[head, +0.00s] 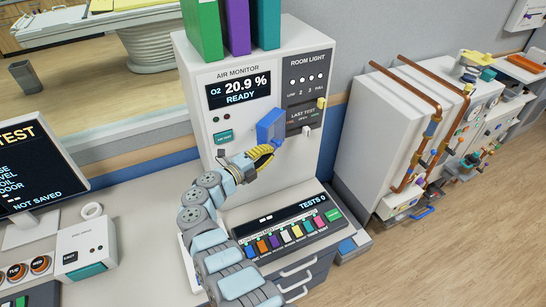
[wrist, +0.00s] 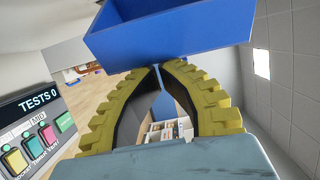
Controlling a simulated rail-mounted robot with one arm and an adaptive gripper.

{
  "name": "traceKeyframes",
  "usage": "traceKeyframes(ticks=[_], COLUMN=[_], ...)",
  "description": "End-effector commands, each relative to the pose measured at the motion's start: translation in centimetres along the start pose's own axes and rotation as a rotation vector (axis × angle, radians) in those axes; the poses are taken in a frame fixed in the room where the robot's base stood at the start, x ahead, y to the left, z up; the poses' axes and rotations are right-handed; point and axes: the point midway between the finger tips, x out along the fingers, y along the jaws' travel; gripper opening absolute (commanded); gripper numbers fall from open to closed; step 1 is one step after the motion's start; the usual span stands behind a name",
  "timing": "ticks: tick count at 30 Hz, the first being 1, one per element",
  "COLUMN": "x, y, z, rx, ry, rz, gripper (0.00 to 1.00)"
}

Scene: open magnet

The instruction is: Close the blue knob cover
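The blue knob cover (head: 269,127) is a box-like piece standing out from the front of the white air monitor cabinet (head: 232,170), below the READY display. In the wrist view the cover (wrist: 170,35) fills the top middle, just beyond the fingertips. My gripper (head: 266,151) is right below the cover in the head view. Its yellow ribbed fingers (wrist: 158,68) curve together and their tips meet, with nothing seen held between them. The tips are at or very near the cover's lower edge; I cannot tell whether they touch. No knob shows under the cover.
A sloped console (head: 290,229) with several coloured buttons lies below my arm. A yellow switch (head: 321,103) and a white one (head: 306,131) stick out right of the cover. Coloured binders (head: 237,25) stand on top. A white cabinet with copper pipes (head: 385,130) stands to the right.

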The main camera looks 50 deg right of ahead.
Motion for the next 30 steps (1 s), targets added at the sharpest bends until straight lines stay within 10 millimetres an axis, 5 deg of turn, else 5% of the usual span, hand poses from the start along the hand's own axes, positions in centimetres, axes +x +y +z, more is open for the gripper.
traceKeyframes(ticks=[12, 30], x=[-2.2, -3.0], y=[0.6, 0.2], z=[3.3, 6.2], rx=[0.003, 0.002], ry=[-0.011, -0.009], rz=[-0.002, -0.001], gripper=[0.00, 0.00])
